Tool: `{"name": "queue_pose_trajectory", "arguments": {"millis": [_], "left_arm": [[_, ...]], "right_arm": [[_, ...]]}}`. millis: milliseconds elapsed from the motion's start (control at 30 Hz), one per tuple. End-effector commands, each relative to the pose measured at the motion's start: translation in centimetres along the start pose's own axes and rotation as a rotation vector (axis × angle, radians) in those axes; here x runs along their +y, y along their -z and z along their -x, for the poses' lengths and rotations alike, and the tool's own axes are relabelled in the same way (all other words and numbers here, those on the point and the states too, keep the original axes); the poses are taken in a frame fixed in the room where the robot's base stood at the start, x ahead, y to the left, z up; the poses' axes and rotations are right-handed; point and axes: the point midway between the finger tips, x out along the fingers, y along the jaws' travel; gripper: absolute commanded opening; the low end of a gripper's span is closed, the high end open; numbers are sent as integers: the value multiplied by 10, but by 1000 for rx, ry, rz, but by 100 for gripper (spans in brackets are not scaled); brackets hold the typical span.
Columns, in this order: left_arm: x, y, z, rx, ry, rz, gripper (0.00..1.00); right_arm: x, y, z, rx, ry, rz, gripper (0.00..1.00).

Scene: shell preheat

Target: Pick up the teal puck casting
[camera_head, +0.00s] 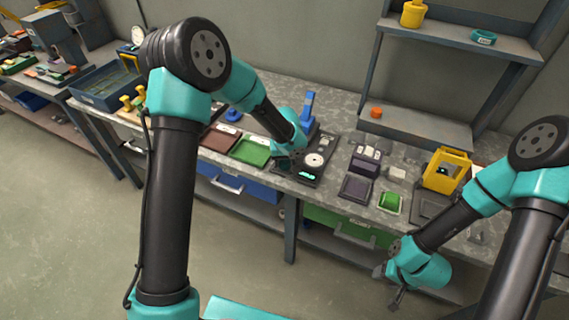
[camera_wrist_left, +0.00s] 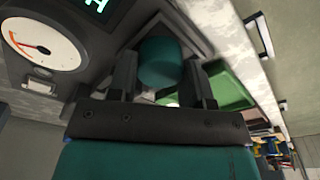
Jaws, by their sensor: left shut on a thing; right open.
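The teal puck casting (camera_wrist_left: 160,62) shows in the left wrist view, between the two dark fingers of my left gripper (camera_wrist_left: 161,78). The fingers are shut on it, over a dark recessed plate beside a white dial. In the head view my left gripper (camera_head: 285,161) is low over the bench, left of the dial station; the puck is hard to make out there behind the wrist. My right gripper (camera_head: 393,287) is open and empty, in front of the bench edge.
A dark station with a white dial (camera_head: 315,160) and lit display stands just right of my left gripper. A green tray (camera_head: 253,151) and a brownish-red tray (camera_head: 219,138) lie to its left.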

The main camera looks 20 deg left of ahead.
Motion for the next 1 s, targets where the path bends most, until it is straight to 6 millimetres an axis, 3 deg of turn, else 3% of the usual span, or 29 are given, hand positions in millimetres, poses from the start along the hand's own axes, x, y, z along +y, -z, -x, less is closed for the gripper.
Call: {"name": "queue_pose_trajectory", "arguments": {"millis": [333, 667, 1000], "left_arm": [[0, 1, 4, 2, 0, 1, 20], [0, 5, 35, 3, -1, 1, 20], [-7, -46, 47, 0, 1, -3, 20]], "right_arm": [[0, 0, 0, 0, 0, 0, 55], [0, 0, 0, 0, 0, 0, 55], [0, 0, 0, 0, 0, 0, 55]]}}
